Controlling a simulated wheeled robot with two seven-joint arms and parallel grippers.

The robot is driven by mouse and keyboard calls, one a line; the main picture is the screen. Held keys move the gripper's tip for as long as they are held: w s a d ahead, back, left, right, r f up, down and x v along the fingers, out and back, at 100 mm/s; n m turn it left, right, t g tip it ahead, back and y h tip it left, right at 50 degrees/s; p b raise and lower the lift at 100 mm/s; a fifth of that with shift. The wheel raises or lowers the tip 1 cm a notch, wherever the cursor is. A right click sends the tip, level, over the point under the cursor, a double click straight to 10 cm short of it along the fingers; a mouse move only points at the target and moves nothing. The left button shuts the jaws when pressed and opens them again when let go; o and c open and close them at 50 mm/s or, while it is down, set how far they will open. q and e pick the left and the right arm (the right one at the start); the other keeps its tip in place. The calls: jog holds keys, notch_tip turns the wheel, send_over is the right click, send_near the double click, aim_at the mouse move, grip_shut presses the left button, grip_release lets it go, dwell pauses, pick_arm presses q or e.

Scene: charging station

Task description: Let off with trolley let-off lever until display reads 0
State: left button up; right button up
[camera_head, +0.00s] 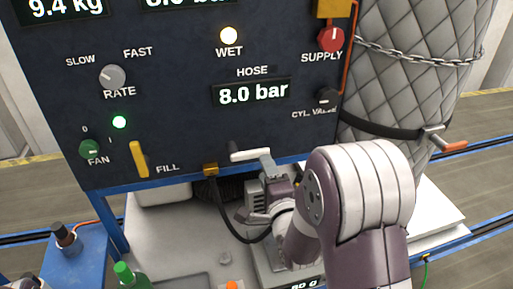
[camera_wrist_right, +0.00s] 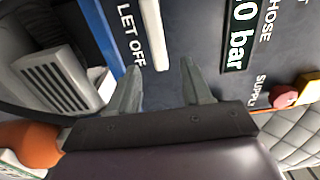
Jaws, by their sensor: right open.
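The let-off lever, a white bar, (camera_head: 250,154) lies at the lower edge of the dark panel in the head view. It also shows beside the LET OFF label in the wrist view (camera_wrist_right: 153,30). The hose display (camera_head: 251,93) reads 8.0 bar; the wrist view shows part of it (camera_wrist_right: 241,32). My right gripper (camera_wrist_right: 162,68) is open, with the lever's near end between its two fingertips in the picture; I cannot tell whether they touch. In the head view my right gripper (camera_head: 266,176) is just below the lever, partly hidden by my wrist. My left gripper is not in view.
The panel carries a red supply knob (camera_head: 331,39), a black cylinder valve knob (camera_head: 327,97), a rate knob (camera_head: 112,76), a green fan knob (camera_head: 89,147) and a yellow fill lever (camera_head: 139,158). A chained, quilted grey cylinder (camera_head: 415,85) stands at right. A green bottle (camera_head: 125,272) is lower left.

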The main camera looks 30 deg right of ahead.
aim_at(257, 149)
jog(key=p+x, duration=0.2)
jog(key=x, duration=0.7)
jog(key=shift+w, duration=0.25)
jog(key=shift+f, duration=0.1)
grip_shut()
